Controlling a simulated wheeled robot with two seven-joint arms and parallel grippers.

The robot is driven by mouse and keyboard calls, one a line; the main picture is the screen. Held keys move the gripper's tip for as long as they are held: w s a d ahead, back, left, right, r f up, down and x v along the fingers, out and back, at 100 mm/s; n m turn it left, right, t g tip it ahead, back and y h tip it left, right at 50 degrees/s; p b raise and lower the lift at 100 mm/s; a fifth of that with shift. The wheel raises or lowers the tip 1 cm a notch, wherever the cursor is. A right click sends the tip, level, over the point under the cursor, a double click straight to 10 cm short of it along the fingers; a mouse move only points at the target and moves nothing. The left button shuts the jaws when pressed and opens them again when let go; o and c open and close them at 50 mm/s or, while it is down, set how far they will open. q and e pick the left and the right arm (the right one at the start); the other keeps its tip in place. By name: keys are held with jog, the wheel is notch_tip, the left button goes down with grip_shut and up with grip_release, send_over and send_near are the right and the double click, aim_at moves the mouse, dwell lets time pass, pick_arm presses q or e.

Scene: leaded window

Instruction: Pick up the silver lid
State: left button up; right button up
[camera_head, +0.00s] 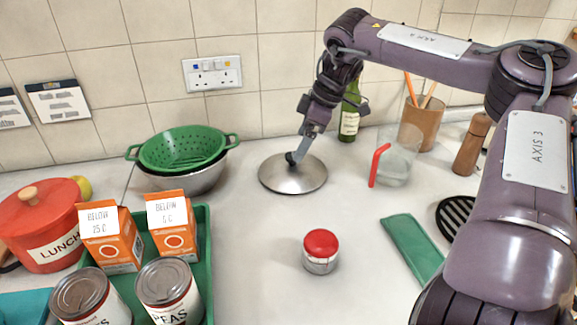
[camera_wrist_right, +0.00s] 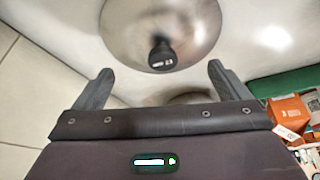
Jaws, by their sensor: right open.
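The silver lid (camera_head: 284,177) lies on the pale worktop, round and shiny, with a black knob (camera_head: 291,158) on top. In the right wrist view the lid (camera_wrist_right: 125,35) fills the upper middle, its knob (camera_wrist_right: 161,56) centred just ahead of the gap between my fingers. My right gripper (camera_head: 302,148) reaches down from above at the lid's back edge, close to the knob. In the wrist view its two fingers (camera_wrist_right: 160,72) are spread, with nothing held. My left gripper is not in view.
A green colander (camera_head: 182,147) in a metal bowl stands left of the lid. A red-topped jar (camera_head: 320,250) is in front. A green tray (camera_head: 205,250) holds cartons and tins.

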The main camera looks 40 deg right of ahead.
aim_at(293, 154)
jog(key=x, duration=0.5)
jog(key=shift+w+a+f, duration=0.2)
jog(key=shift+a, duration=0.2)
jog(key=shift+s, duration=0.15)
jog(key=c, duration=1.9)
